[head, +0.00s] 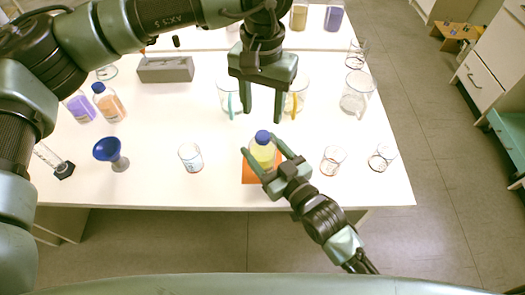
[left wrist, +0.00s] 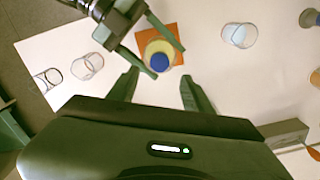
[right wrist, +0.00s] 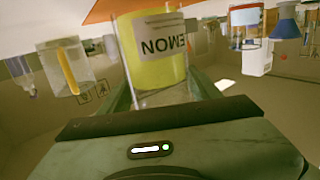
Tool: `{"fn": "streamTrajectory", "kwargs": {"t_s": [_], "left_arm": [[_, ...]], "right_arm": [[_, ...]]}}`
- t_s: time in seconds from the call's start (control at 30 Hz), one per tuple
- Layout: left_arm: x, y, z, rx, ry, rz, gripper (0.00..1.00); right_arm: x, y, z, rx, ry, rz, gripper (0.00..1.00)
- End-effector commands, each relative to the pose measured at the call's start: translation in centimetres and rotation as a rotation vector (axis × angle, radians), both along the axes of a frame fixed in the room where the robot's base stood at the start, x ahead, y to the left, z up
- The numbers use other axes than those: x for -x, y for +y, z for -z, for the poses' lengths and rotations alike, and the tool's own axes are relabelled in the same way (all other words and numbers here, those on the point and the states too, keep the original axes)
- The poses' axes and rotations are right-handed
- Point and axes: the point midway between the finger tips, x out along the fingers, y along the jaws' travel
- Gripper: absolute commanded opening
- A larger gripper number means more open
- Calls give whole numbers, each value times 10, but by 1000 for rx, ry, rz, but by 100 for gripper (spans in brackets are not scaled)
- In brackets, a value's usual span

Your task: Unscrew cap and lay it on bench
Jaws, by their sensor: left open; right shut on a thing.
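The lemon bottle (head: 264,155) holds yellow liquid and stands upright on an orange mat (head: 249,176) near the bench's front edge. Its blue cap (head: 262,136) is on its top; the cap also shows in the left wrist view (left wrist: 160,63). My right gripper (head: 262,156) is shut on the bottle's body from the front right. The right wrist view shows the bottle's label (right wrist: 164,38), upside down, between the fingers. My left gripper (head: 262,119) points down above the cap, open and empty, apart from it. In the left wrist view its fingertips (left wrist: 158,80) flank the space beside the cap.
The white bench (head: 150,185) has free room left of the mat, past a small beaker (head: 190,157). Glass beakers (head: 333,160) stand to the right and behind. A blue funnel (head: 107,150), two capped bottles (head: 109,102) and a grey block (head: 165,70) are at left.

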Motion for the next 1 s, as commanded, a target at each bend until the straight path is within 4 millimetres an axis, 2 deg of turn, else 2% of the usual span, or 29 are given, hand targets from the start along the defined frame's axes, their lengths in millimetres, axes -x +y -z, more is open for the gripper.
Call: {"fn": "streamTrajectory", "kwargs": {"t_s": [0.3,0.43,0.8,1.0], "left_arm": [[1,-1,0,1,1,308,50],[1,0,5,-1,2,382,50],[1,0,57,0,3,389,50],[1,0,76,0,2,388,50]], "right_arm": [[0,0,-1,-1,-2,0,0],[0,0,-1,-2,-2,0,0],[0,0,-1,-2,-2,0,0],[0,0,-2,-2,-3,0,0]]}}
